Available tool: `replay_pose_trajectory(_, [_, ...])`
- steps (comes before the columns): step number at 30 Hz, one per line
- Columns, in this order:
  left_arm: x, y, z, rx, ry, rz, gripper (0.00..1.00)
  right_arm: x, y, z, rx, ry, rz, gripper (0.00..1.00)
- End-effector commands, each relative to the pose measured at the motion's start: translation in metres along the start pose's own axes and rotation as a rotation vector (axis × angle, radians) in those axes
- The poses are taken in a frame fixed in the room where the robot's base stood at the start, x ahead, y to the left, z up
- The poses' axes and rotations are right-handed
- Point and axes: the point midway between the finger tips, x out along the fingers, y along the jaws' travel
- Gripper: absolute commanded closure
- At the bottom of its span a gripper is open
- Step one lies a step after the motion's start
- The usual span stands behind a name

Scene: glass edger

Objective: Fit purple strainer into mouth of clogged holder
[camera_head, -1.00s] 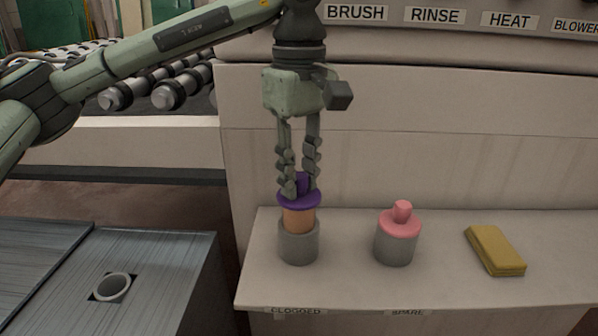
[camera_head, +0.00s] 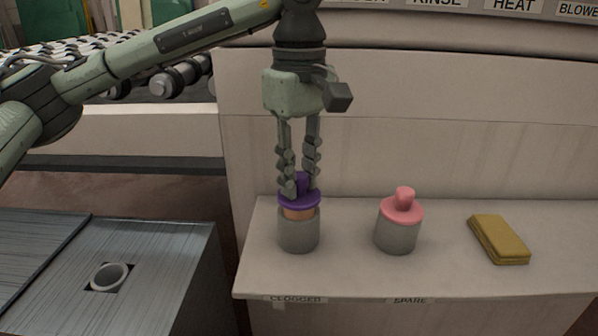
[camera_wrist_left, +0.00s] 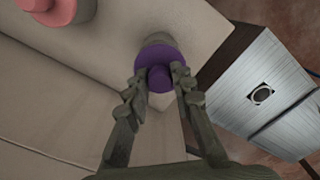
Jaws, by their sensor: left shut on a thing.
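The purple strainer (camera_head: 299,203) has a purple flanged top with a knob and an orange body below it. My left gripper (camera_head: 301,190) is shut on the strainer's knob and points straight down. The clogged holder (camera_head: 298,233) is a grey cylinder on the shelf above the CLOGGED label. The strainer's orange body is partly inside the holder's mouth, with a short orange band showing between flange and rim. In the left wrist view the purple strainer (camera_wrist_left: 160,62) sits between the fingertips (camera_wrist_left: 160,80), with the holder (camera_wrist_left: 158,39) mostly hidden behind it. My right gripper is not in view.
A grey holder (camera_head: 396,236) with a pink strainer (camera_head: 402,208) stands to the right, above the SPARE label. A yellow sponge (camera_head: 499,239) lies farther right. A metal cabinet (camera_head: 170,270) with a round opening (camera_head: 110,277) is at the lower left. The wall rises behind the shelf.

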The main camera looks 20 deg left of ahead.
Motion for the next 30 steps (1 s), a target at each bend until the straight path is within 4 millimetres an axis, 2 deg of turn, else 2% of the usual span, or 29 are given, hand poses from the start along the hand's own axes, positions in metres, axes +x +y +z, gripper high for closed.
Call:
replay_pose_trajectory(26, [0.023, 0.0, 0.0, 0.0, 0.0, 0.0, 1.0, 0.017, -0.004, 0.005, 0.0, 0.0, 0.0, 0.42])
replay_pose_trajectory(27, [0.022, 0.0, 0.0, 0.0, 0.0, 0.0, 0.74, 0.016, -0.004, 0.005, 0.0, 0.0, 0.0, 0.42])
replay_pose_trajectory(30, [0.022, 0.0, 0.0, 0.0, 0.0, 0.0, 0.62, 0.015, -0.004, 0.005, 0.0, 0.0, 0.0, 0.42])
